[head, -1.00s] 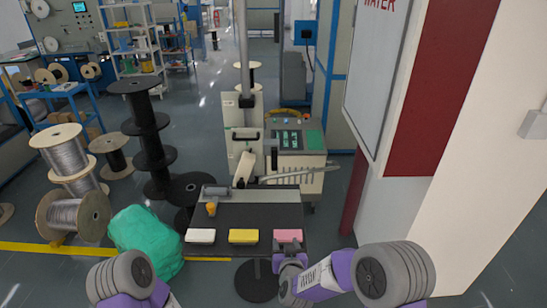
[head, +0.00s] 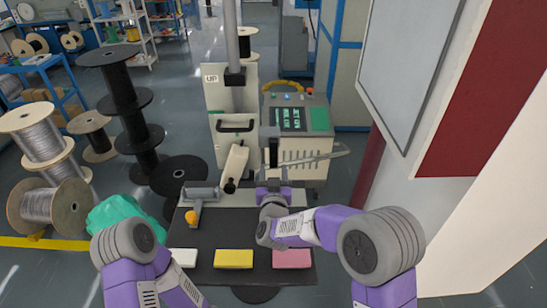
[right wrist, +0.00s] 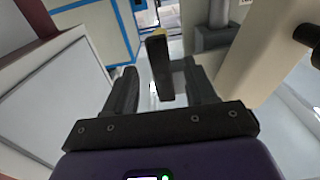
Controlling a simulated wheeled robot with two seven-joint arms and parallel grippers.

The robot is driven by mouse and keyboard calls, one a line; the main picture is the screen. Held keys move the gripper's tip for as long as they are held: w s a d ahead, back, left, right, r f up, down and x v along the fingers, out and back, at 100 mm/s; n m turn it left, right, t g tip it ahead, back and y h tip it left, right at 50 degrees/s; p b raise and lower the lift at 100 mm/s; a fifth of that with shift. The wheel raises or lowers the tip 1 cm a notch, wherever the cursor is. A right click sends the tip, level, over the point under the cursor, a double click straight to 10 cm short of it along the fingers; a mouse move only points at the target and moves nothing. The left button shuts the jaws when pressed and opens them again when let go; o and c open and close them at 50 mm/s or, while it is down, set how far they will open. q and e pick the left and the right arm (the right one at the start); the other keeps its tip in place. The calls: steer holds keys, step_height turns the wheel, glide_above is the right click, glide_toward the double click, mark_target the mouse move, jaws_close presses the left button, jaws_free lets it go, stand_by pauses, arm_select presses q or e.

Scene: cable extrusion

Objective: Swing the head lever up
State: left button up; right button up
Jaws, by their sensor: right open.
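The head of the cream machine (head: 231,105) stands on a grey column and carries an "UP" label. A short black upright bar (head: 273,150), which looks like the head lever's grip, shows at its right side. My right gripper (head: 272,174) is just below and in front of this bar, palm low and fingers pointing away. In the right wrist view a dark bar (right wrist: 160,66) shows between the two open fingers of the right gripper (right wrist: 164,82); I cannot tell whether they touch it. My left arm is at the lower left, its gripper out of view.
A black-topped table (head: 240,228) holds white, yellow (head: 234,259) and pink (head: 292,259) blocks. A control box (head: 297,118) stands behind, with a slanted grey bar (head: 316,158) in front. A white-and-red cabinet is close on the right; spools (head: 53,208) stand left.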

mark_target(274, 162)
steer(key=shift+w+f, duration=0.1)
steer(key=shift+w, duration=2.9)
steer(key=shift+c, duration=0.4)
jaws_close()
